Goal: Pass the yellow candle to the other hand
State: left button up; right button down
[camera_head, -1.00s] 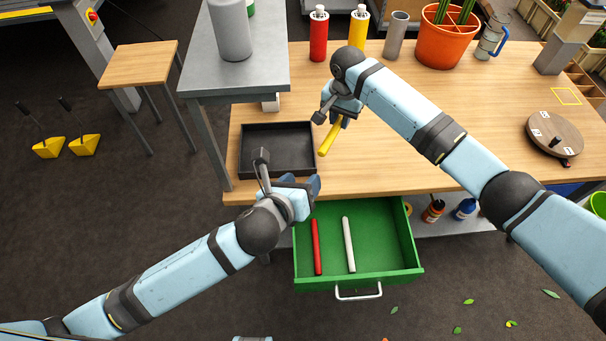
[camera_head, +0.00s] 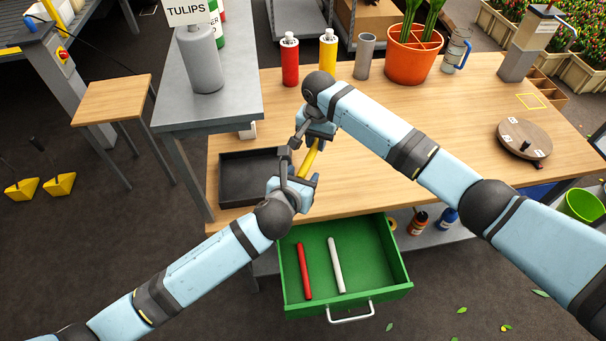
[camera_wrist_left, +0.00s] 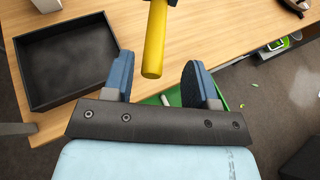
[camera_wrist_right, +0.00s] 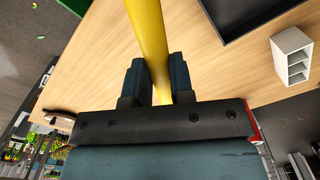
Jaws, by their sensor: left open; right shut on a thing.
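The yellow candle (camera_head: 308,160) is held above the table by my right gripper (camera_head: 316,137), which is shut on its upper part. In the right wrist view the candle (camera_wrist_right: 148,40) stands between the two closed dark pads. My left gripper (camera_head: 302,182) is open just below the right one, at the candle's lower end. In the left wrist view the candle's free end (camera_wrist_left: 153,62) is centred between the spread blue fingers (camera_wrist_left: 160,82), near their tips and apparently touching neither.
A black tray (camera_head: 228,199) lies at the table's left, beside the grippers. Below, an open green drawer (camera_head: 370,262) holds a red candle (camera_head: 304,270) and a white candle (camera_head: 336,265). Bottles and an orange pot (camera_head: 411,62) stand at the back.

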pick_arm(q)
jog(key=shift+w+d+f, duration=0.25)
jog(key=shift+w, duration=0.3)
grip_shut()
pick_arm(e)
jog(key=c, duration=0.9)
grip_release()
